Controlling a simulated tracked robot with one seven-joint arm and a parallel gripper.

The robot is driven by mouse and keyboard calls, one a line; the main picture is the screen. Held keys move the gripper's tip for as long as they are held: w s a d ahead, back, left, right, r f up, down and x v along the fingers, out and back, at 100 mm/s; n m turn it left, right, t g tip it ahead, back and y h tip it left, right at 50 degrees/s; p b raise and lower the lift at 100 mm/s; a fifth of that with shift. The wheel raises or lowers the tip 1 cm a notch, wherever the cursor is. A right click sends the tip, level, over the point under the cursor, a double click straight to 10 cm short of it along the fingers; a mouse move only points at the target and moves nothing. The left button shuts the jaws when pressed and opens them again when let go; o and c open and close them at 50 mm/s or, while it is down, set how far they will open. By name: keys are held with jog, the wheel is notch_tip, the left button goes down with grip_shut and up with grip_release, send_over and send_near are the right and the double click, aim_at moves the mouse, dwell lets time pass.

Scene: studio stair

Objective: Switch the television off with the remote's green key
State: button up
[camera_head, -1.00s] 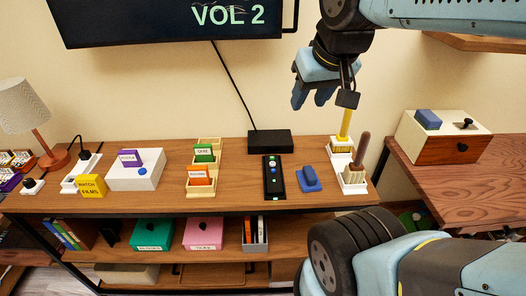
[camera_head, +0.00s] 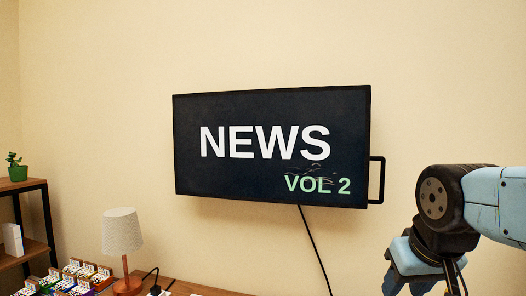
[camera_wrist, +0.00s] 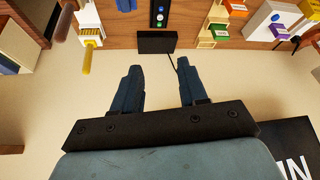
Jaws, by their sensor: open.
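The television (camera_head: 270,145) hangs on the wall in the head view. Its screen is lit and reads NEWS and VOL 2. The black remote (camera_wrist: 159,16) lies on the wooden table at the top edge of the wrist view, partly cut off.
A black box (camera_wrist: 157,42) with a cable is near the remote. A yellow stick (camera_wrist: 87,58) and a brown-handled tool (camera_wrist: 66,20) stand at the left of the wrist view. A lamp (camera_head: 122,235) stands at the lower left. The wall around the television is mostly clear.

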grip_shut()
dwell(1.5)
